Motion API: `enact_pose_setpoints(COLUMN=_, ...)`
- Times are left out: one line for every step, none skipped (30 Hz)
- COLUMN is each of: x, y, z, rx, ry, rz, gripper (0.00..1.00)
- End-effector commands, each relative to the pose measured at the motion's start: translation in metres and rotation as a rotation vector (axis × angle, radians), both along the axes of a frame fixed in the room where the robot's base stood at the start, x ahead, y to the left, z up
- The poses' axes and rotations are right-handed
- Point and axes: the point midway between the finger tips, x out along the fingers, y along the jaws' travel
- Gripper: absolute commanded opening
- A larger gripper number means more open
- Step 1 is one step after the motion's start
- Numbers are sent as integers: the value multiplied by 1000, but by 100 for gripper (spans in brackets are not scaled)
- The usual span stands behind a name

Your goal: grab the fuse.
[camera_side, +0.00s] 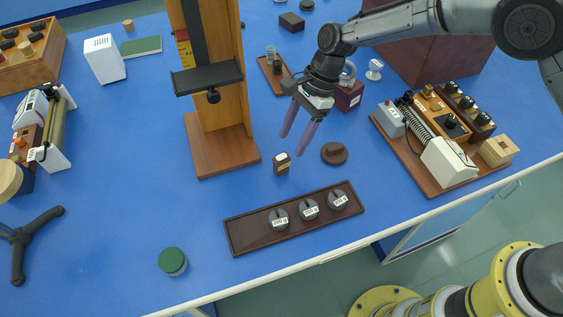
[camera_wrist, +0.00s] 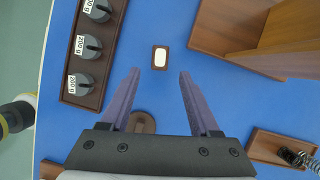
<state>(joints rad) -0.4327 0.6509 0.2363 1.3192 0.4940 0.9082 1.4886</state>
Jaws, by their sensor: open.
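A small brown block with a pale top and a small label, which looks like the fuse (camera_side: 282,163), stands upright on the blue bench in front of the wooden stand. In the wrist view the fuse (camera_wrist: 160,57) shows from above as a brown rounded rectangle with a white centre, just beyond the fingertips and nearly centred between them. My gripper (camera_side: 292,145) is open and empty, tilted, with its purple fingers above the bench close to the fuse. In the wrist view my gripper (camera_wrist: 159,73) has its two fingers wide apart, with blue bench between them.
A tall wooden stand (camera_side: 222,148) rises left of my gripper. A dark tray (camera_side: 245,232) with several labelled weights lies in front of the fuse. A round brown disc (camera_side: 334,153) lies right of it. A green-topped jar (camera_side: 172,261) stands front left. Bare bench surrounds the fuse.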

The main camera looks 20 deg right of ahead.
Motion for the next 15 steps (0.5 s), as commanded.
enact_pose_setpoints(x=-1, y=3, z=-9, rx=-2, ry=3, rz=2, gripper=62)
enact_pose_setpoints(x=-2, y=5, z=-13, rx=-2, ry=3, rz=2, gripper=62)
enact_pose_setpoints(x=-2, y=7, z=-17, rx=-1, ry=2, rz=1, gripper=62)
enact_pose_setpoints(x=-2, y=8, z=-20, rx=-1, ry=1, rz=0, gripper=62)
enact_pose_setpoints(x=-2, y=9, z=-22, rx=0, ry=1, rz=0, gripper=62)
enact_pose_setpoints(x=-3, y=10, z=-24, rx=0, ry=1, rz=0, gripper=62)
enact_pose_setpoints(x=-3, y=10, z=-26, rx=0, ry=1, rz=0, gripper=62)
enact_pose_setpoints(x=-3, y=11, z=-26, rx=0, ry=1, rz=0, gripper=62)
enact_pose_setpoints(x=-3, y=11, z=-28, rx=0, ry=0, rz=0, gripper=62)
enact_pose_setpoints(x=-3, y=12, z=-29, rx=0, ry=0, rz=1, gripper=62)
enact_pose_setpoints(x=-3, y=13, z=-30, rx=0, ry=0, rz=1, gripper=62)
enact_pose_setpoints(x=-3, y=14, z=-33, rx=0, ry=0, rz=1, gripper=62)
enact_pose_setpoints(x=-4, y=15, z=-35, rx=0, ry=1, rz=1, gripper=62)
enact_pose_setpoints(x=-4, y=16, z=-38, rx=-1, ry=0, rz=1, gripper=62)
enact_pose_setpoints(x=-5, y=19, z=-43, rx=-1, ry=2, rz=2, gripper=62)
